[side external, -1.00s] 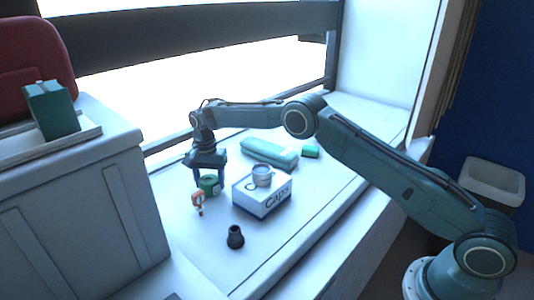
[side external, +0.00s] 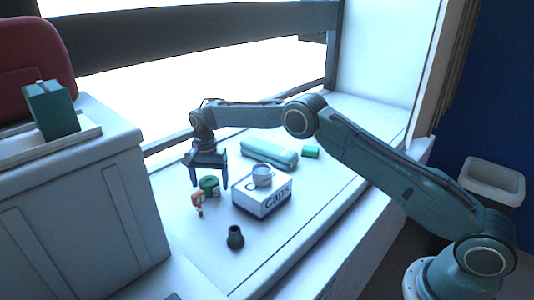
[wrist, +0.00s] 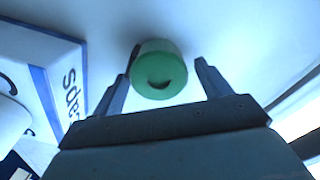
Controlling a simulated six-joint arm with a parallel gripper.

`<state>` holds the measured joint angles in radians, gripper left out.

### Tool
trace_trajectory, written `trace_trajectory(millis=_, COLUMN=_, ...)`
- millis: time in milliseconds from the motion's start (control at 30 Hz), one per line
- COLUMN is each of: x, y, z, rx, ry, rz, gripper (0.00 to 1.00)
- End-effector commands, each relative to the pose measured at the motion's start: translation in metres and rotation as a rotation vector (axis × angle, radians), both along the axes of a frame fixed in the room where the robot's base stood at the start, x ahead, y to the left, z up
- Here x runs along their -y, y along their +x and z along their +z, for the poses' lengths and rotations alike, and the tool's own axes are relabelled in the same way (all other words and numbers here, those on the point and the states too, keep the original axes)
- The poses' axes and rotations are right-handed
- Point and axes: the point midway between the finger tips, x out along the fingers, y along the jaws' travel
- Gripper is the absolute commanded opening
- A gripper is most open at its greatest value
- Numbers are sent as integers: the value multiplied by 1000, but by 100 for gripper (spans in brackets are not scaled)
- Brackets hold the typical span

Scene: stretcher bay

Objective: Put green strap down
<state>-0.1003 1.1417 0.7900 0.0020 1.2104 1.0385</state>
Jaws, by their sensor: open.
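The green strap (side external: 209,186) is a small green roll with a pale label, resting on the white surface. In the wrist view the green strap (wrist: 158,68) shows its round green face with a dark curved slot. My gripper (side external: 208,182) is open around or just behind it. In the wrist view the two fingers of my gripper (wrist: 163,70) stand apart on either side of the roll, with a gap on the right. The left finger is close to the roll; I cannot tell whether it touches.
A white "Caps" box (side external: 262,203) with a grey cup (side external: 262,174) on top stands to the right. An orange item (side external: 198,202) lies in front of the roll. A dark cone (side external: 235,237) stands nearer. A teal case (side external: 269,152) and green block (side external: 311,151) lie behind.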

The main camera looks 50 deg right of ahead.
Motion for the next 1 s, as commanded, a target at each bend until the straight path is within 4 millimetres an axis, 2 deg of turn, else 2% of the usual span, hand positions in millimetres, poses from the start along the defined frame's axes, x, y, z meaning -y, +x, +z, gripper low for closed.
trace_trajectory(millis=267, x=0, y=1, z=29, rx=4, ry=0, rz=0, gripper=77)
trace_trajectory(millis=700, x=0, y=1, z=98, rx=3, ry=0, rz=0, gripper=77)
trace_trajectory(millis=1000, x=0, y=0, z=118, rx=1, ry=0, rz=0, gripper=77)
